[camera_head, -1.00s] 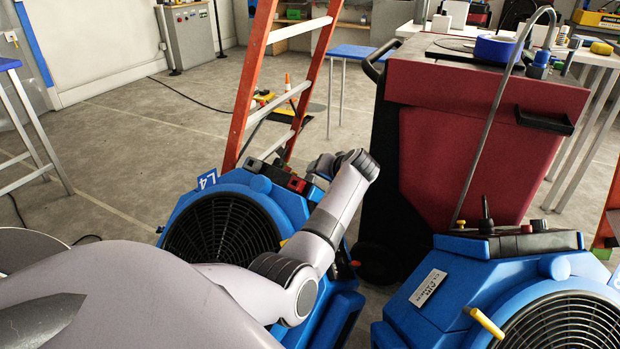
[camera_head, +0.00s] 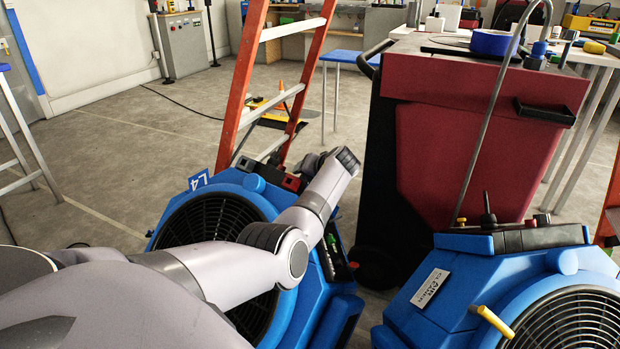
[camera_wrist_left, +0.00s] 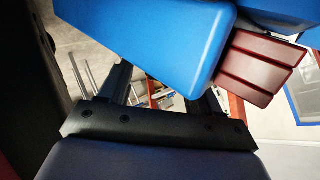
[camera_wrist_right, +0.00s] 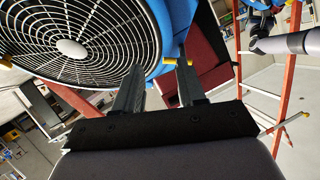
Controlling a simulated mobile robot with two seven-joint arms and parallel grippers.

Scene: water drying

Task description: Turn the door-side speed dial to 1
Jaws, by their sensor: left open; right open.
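A blue blower (camera_head: 232,190) marked L4 stands at left in the head view, with red and black controls (camera_head: 291,183) on its top edge. A second blue blower (camera_head: 416,305) stands at right, with a black knob (camera_head: 488,208) and a small red knob on its top panel. I cannot tell which dial is door-side, nor read any setting. My left arm crosses the L4 blower; its gripper is hidden there. In its wrist view my left gripper (camera_wrist_left: 165,82) is open by a blue body (camera_wrist_left: 185,45) and a dark red ridged part (camera_wrist_left: 262,65). My right gripper (camera_wrist_right: 160,82) is open and empty near a fan grille (camera_wrist_right: 80,40).
An orange ladder (camera_head: 248,90) stands behind the L4 blower. A dark red cart (camera_head: 470,150) stands between and behind the blowers, with a bent metal tube in front. A blue-topped stool (camera_head: 345,56) is behind. Open floor (camera_head: 110,150) lies at left.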

